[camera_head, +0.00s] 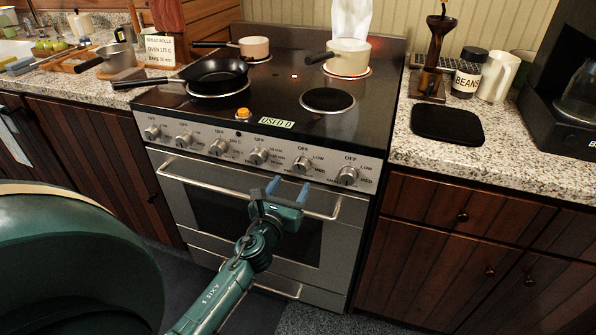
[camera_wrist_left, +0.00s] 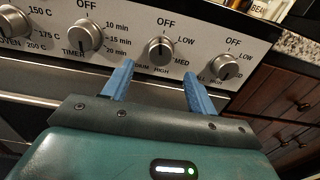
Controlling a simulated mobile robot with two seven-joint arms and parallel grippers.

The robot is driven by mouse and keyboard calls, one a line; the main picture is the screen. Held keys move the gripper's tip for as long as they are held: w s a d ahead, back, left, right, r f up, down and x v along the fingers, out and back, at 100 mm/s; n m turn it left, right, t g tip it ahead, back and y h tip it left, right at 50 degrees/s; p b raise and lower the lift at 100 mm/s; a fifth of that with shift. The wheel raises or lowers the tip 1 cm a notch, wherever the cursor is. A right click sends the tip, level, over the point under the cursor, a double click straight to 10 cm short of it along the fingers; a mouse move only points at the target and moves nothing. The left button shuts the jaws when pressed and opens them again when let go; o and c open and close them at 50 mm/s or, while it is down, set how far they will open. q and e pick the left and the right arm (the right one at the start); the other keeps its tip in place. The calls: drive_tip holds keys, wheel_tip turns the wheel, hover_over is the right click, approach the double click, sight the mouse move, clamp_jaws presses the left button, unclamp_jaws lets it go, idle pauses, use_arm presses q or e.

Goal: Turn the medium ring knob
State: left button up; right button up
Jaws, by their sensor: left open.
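A row of silver knobs runs along the stove's front panel. The medium ring knob (camera_head: 301,164) is second from the right in the head view. In the left wrist view this knob (camera_wrist_left: 160,52) has OFF above it, LOW and MED to its right and HIGH below; the ring label under it is partly hidden by a finger. My left gripper (camera_head: 288,188) is open and empty, in front of and a little below this knob. In the left wrist view its blue fingers (camera_wrist_left: 158,82) point to either side of the knob, not gripping it. My right gripper is not in view.
The small-label knob (camera_wrist_left: 225,66) is just right and the timer knob (camera_wrist_left: 83,37) left. The oven door handle (camera_head: 235,182) runs below the panel. A black pan (camera_head: 218,75) and a cream pot (camera_head: 347,58), with steam above it, stand on the hob.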

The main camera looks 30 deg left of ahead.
sight(300, 170)
use_arm(q)
drive_tip(key=x, duration=0.6)
drive_tip(key=shift+w, duration=0.2)
drive_tip(key=c, duration=1)
